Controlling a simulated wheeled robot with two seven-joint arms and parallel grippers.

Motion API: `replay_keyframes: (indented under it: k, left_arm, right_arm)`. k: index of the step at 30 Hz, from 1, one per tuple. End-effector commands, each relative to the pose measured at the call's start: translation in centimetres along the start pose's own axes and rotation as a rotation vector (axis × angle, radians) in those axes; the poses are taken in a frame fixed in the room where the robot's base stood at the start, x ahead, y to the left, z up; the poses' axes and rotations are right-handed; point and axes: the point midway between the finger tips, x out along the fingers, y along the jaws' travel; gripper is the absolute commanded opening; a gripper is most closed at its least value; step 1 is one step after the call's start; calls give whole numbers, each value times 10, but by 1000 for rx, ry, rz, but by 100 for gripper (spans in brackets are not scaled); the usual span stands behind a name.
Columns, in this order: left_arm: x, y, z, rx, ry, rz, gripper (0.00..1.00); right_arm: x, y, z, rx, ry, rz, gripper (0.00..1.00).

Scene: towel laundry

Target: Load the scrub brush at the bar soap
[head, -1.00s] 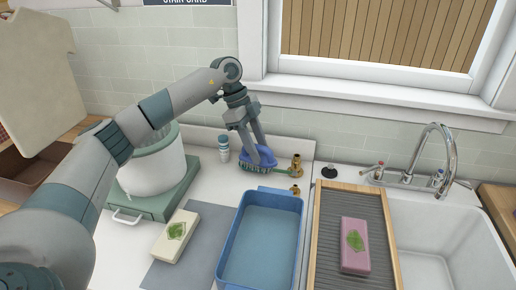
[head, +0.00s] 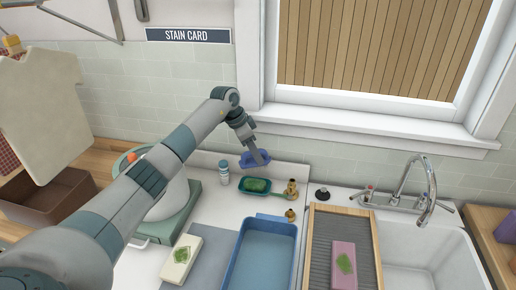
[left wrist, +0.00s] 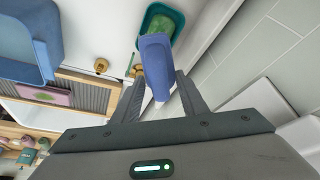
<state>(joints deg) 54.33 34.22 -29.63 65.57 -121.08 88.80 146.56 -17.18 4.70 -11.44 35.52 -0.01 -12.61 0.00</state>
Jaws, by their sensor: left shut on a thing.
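The blue scrub brush (head: 249,160) is held in my left gripper (head: 257,156), which is shut on it. The brush also shows between the fingers in the left wrist view (left wrist: 155,62). It is raised a little above the teal soap dish (head: 241,187), just behind it in the head view. A green bar, which looks like the bar soap (head: 256,185), lies in the dish. The left wrist view shows the dish (left wrist: 150,17) beyond the brush, which partly covers it. The brush's bristles are hidden. My right gripper is not in view.
A white and blue bottle (head: 223,173) stands left of the dish, brass fittings (head: 292,190) to its right. In front are a blue basin (head: 262,255) and a cream block (head: 181,262) with a green patch. A washboard (head: 315,235) bears a pink block (head: 343,262) by the sink (head: 430,260).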

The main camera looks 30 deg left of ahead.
Motion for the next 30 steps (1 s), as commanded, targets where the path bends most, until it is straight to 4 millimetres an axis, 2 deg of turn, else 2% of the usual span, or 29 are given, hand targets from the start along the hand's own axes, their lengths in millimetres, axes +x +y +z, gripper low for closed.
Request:
replay_keyframes:
  k: [3, 17, 23, 30]
  left_arm:
    - [1, -4, 2, -40, 2, -15, 21]
    - [4, -6, 4, -53, 2, -23, 21]
    - [10, -6, 6, -53, 2, -23, 21]
    - [27, -6, 13, -53, 2, -22, 21]
  right_arm:
    - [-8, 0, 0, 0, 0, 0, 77]
    - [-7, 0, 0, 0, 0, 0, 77]
    - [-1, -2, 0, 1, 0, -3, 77]
    - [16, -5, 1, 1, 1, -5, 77]
